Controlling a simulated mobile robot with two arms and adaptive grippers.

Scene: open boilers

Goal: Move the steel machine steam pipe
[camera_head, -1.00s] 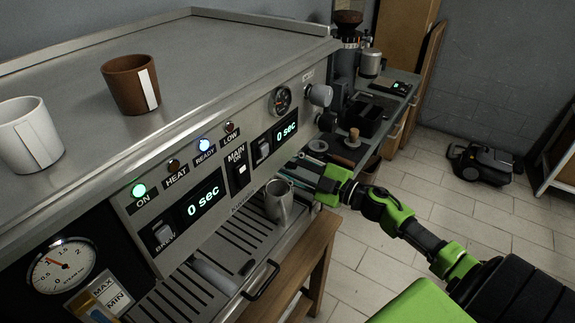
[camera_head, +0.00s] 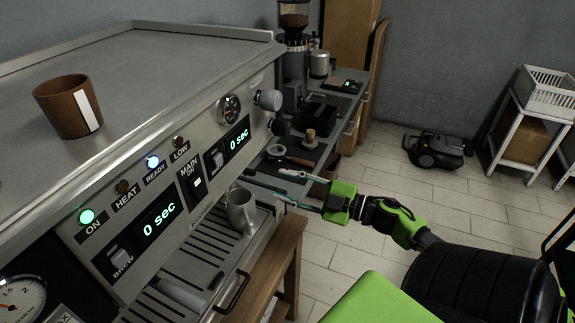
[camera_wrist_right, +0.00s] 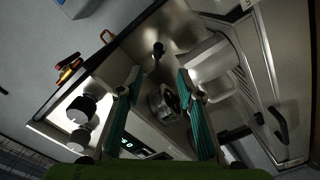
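The steel espresso machine (camera_head: 150,60) fills the left of the head view. Its steam pipe cannot be made out clearly in either view. My right gripper (camera_head: 278,184) is beyond the machine's right end, to the right of the steel jug (camera_head: 241,210). Its teal fingers are spread apart, with no thing held between them. In the right wrist view, my right gripper (camera_wrist_right: 160,85) faces the machine's end. A round metal fitting (camera_wrist_right: 164,103) shows between the fingers, and the jug (camera_wrist_right: 208,62) is just right of them. My left gripper is not in view.
A brown cup (camera_head: 66,108) stands on the machine. The side counter behind holds a coffee grinder (camera_head: 295,60) and a tamper (camera_head: 310,138). A wooden stand (camera_head: 285,250) is under the machine. Open tiled floor (camera_head: 440,205) lies to the right, with a dark device (camera_head: 436,150) farther back.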

